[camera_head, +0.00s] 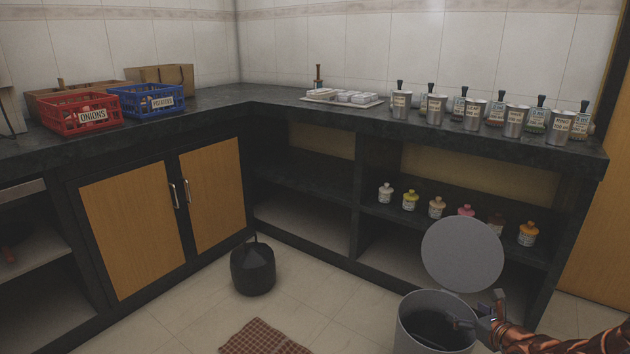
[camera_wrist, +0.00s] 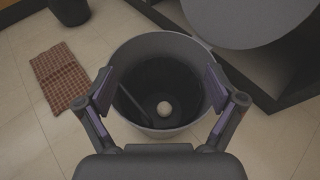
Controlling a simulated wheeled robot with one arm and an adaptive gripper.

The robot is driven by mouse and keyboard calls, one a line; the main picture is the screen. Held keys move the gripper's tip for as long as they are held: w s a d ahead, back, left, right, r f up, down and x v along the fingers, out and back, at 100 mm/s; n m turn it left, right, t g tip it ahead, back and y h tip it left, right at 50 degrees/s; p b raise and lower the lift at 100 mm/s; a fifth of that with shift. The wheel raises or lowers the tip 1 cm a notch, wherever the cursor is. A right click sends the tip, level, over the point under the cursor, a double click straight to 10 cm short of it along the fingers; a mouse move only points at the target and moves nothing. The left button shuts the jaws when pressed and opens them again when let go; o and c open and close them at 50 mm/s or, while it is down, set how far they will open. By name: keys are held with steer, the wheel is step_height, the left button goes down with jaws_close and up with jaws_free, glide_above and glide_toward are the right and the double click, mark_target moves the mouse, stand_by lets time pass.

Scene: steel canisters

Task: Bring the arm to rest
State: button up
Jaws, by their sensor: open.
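My gripper (camera_head: 480,324) is at the lower right of the head view, over the near right rim of a grey bin (camera_head: 412,325). In the wrist view my gripper (camera_wrist: 160,98) is open, its two fingers spread apart with nothing between them. The bin (camera_wrist: 138,55) stands open below the fingers. A small pale round thing (camera_wrist: 165,108) lies inside on the dark bottom. The bin's round grey lid (camera_head: 462,254) is raised behind the opening.
Steel canisters (camera_head: 473,115) stand on the right counter, with small bottles (camera_head: 436,207) on the shelf below. A red crate (camera_head: 80,113) and blue crate (camera_head: 150,100) sit on the left counter. A black bucket (camera_head: 253,270) and checked mat (camera_head: 262,339) are on the floor.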

steer(key=a+r+n+g+y+p, duration=0.3)
steer(key=a+r+n+y+p, duration=0.6)
steer(key=a+r, duration=1.4)
steer(key=s+a+r+n+g+p, duration=0.6)
steer(key=s+a+r+n+p, duration=0.55)
steer(key=a+r, duration=0.2)
steer(key=s+a+r+n+g+h+p, duration=0.1)
steer(key=s+r+n+g+h+p, duration=0.2)
steer(key=s+r+p, duration=0.4)
steer(key=s+a+r+n+g+h+p, duration=0.1)
steer(key=s+r+n+g+p, duration=0.25)
steer(key=s+n, duration=0.45)
steer(key=s+d+r+n+h+p, duration=0.2)
steer(key=s+d+r+h+p, duration=0.4)
steer(key=s+d+r+p, duration=0.3)
steer(key=shift+s+d+r+h+p, duration=0.25)
steer(key=shift+s+d+h+p, duration=0.15)
steer(key=shift+s+d+p, duration=0.4)
steer(key=shift+s+d+n, duration=0.25)
steer(key=shift+d, duration=0.1)
steer(key=shift+c, duration=0.3)
